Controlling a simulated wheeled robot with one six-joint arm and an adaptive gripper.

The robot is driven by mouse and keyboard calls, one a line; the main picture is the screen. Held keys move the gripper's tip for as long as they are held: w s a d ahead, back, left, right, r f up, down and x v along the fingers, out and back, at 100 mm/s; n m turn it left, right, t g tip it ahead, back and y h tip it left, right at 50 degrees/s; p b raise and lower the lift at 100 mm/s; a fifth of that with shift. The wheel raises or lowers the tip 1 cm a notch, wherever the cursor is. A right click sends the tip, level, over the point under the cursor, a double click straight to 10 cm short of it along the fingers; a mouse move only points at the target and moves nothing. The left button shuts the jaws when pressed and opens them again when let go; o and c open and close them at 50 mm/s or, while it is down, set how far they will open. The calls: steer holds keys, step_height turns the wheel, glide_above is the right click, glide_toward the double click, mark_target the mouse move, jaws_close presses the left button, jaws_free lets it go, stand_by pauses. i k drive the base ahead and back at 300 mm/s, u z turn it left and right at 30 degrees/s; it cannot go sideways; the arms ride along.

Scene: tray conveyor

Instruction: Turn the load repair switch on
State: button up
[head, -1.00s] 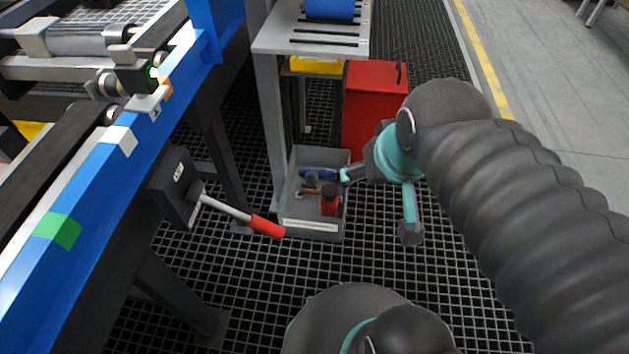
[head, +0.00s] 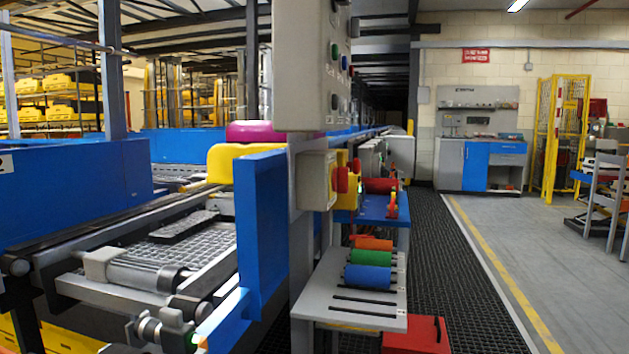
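A grey control box (head: 298,65) sits high on a post near the top middle. Its right side carries several small knobs or buttons, including a green one (head: 334,53) and a blue one (head: 345,62), seen at a steep angle. Lower on the post is a small beige box (head: 315,180) with a red knob (head: 341,180) on its right side. No label on these boxes can be read, so I cannot tell which control is the load repair switch or how it is set. My gripper is out of view.
A grey slotted stand (head: 375,315) holds green and blue rollers (head: 370,277). A red bin (head: 415,336) stands beside it. The conveyor (head: 190,245) with blue side panels fills the left. The grated walkway (head: 450,270) and grey floor at right are open.

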mark_target(340, 175)
steer(key=u, duration=1.45)
steer(key=k, duration=0.85)
steer(key=z, duration=1.4)
steer(key=i, duration=0.5)
